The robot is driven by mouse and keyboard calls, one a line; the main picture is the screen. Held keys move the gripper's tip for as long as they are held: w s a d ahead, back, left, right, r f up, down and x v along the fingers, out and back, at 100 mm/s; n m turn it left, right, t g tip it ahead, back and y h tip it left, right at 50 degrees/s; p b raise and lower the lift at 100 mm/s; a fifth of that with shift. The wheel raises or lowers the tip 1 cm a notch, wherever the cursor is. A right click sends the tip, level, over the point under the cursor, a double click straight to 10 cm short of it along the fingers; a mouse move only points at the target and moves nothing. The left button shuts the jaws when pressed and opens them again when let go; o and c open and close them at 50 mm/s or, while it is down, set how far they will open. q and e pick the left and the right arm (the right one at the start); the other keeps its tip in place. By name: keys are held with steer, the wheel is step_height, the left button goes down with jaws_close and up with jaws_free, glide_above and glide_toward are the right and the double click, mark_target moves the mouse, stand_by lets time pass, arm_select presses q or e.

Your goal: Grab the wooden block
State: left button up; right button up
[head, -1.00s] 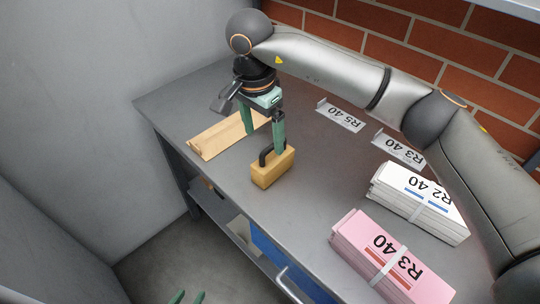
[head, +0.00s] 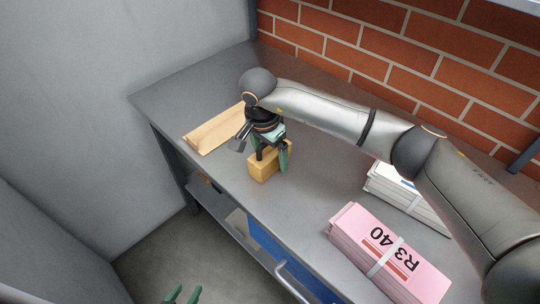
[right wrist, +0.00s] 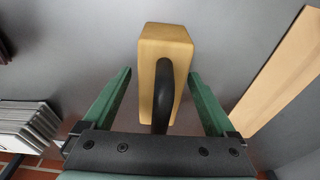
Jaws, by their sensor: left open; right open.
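The wooden block (head: 264,171) is a yellowish box with a black handle on top. It stands on the grey table near its front edge. My right gripper (head: 270,158) points down over it, open. In the right wrist view the block (right wrist: 165,48) and its black handle (right wrist: 162,95) lie between the two green fingers of that gripper (right wrist: 160,78), with a gap on each side. The arm partly hides the handle in the head view. My left gripper (head: 183,295) shows only its green fingertips at the bottom edge, apart and empty.
A flat wooden piece (head: 213,130) lies just left of the block, also in the right wrist view (right wrist: 285,75). A pink bundle (head: 385,255) and a white bundle (head: 410,192) lie to the right. A grey wall (head: 120,60) and brick wall (head: 400,50) bound the table (head: 320,190).

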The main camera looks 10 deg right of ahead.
steer(key=shift+f, duration=0.1)
jaws_close()
stand_by(0.8)
